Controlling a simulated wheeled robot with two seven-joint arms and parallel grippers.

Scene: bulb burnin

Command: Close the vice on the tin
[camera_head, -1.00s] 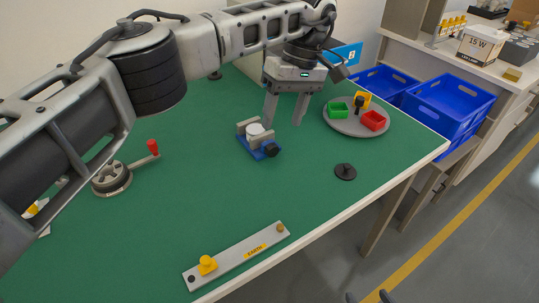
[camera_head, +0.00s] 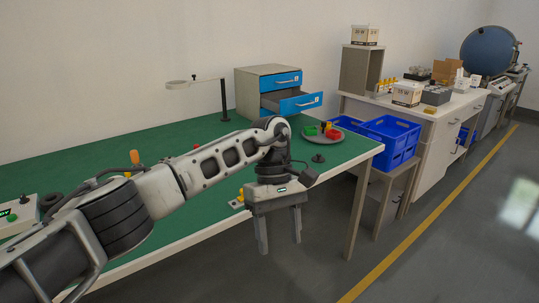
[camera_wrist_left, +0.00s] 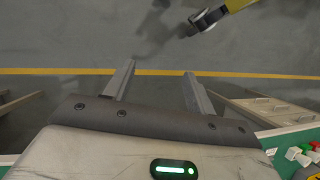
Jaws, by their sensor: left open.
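My left gripper (camera_head: 280,243) hangs with its fingers pointing down, in front of the bench's front edge and over the floor. In the left wrist view its two fingers (camera_wrist_left: 159,72) are apart with only floor between them, so it is open and empty. The vice and the tin do not show in the head view; my left arm crosses the middle of the green bench top (camera_head: 160,150) and may hide them. They are not in the left wrist view either. My right gripper is not in view.
Behind is a cabinet with an open blue-fronted drawer (camera_head: 300,103). Blue crates (camera_head: 392,140) stand right of the bench. A lamp (camera_head: 224,105) stands behind.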

